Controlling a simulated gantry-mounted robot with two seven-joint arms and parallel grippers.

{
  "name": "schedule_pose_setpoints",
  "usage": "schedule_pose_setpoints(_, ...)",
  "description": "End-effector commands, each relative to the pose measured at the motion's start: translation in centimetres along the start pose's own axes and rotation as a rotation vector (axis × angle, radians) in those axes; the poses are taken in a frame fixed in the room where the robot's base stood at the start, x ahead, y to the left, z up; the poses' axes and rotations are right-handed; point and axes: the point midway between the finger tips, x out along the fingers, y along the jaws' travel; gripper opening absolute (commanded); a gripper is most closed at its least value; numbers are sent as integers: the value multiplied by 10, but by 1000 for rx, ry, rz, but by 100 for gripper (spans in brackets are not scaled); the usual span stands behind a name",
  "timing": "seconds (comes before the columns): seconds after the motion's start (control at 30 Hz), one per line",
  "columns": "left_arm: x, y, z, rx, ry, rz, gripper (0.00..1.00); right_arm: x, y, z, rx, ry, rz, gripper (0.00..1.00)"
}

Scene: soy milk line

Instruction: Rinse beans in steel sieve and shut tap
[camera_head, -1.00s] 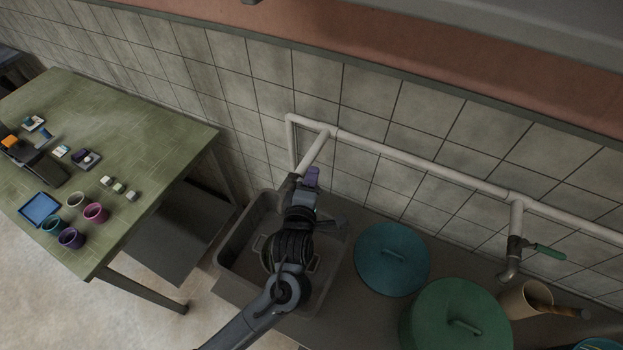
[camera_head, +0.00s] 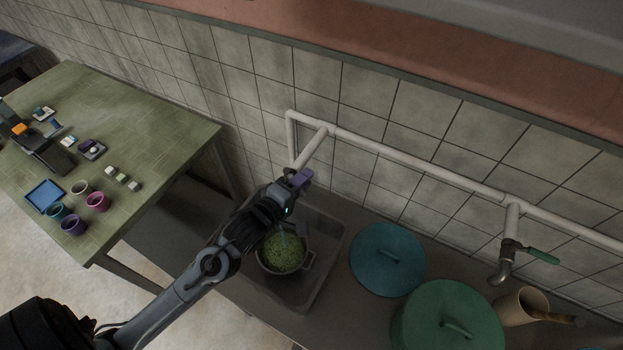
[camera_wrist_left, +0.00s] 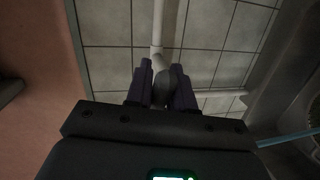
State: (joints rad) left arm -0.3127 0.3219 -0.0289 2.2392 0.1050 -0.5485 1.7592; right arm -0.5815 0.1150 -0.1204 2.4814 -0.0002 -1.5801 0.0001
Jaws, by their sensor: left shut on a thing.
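The steel sieve (camera_head: 313,262) sits in the sink, full of green beans (camera_head: 283,251). A thin bluish stream runs down onto the beans; a blue streak also shows in the left wrist view (camera_wrist_left: 287,138). My left gripper (camera_head: 299,180) is at the tap on the wall pipe above the sink. In the left wrist view its purple fingers (camera_wrist_left: 164,84) are shut on a dark rounded part, the tap handle (camera_wrist_left: 162,92). My left arm and gripper hide most of this tap in the head view. My right gripper is not in view.
The sink (camera_head: 327,262) is set in a dark counter. Right of it lie a blue lid (camera_head: 375,262) and a green lid (camera_head: 430,320). Another tap with a green handle (camera_head: 543,256) hangs above a beige pot (camera_head: 512,306). A green table (camera_head: 150,135) with cups stands left.

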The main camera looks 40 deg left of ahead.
Motion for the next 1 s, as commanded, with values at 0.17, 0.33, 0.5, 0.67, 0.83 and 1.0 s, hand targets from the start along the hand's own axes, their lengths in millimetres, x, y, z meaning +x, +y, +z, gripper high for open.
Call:
schedule_pose_setpoints(0.17,0,-1,0,-1,1,-2,26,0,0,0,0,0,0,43)
schedule_pose_setpoints(0.33,0,-1,0,-1,1,-1,43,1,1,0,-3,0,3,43)
schedule_pose_setpoints(0.5,0,0,1,-1,1,0,43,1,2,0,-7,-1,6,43)
schedule_pose_setpoints(0.67,-3,0,1,-1,1,0,43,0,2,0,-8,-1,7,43)
schedule_pose_setpoints(0.83,-20,-1,1,-2,0,-1,43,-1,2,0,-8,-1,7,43)
schedule_pose_setpoints(1.0,-47,-1,1,-3,1,-3,43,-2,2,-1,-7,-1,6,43)
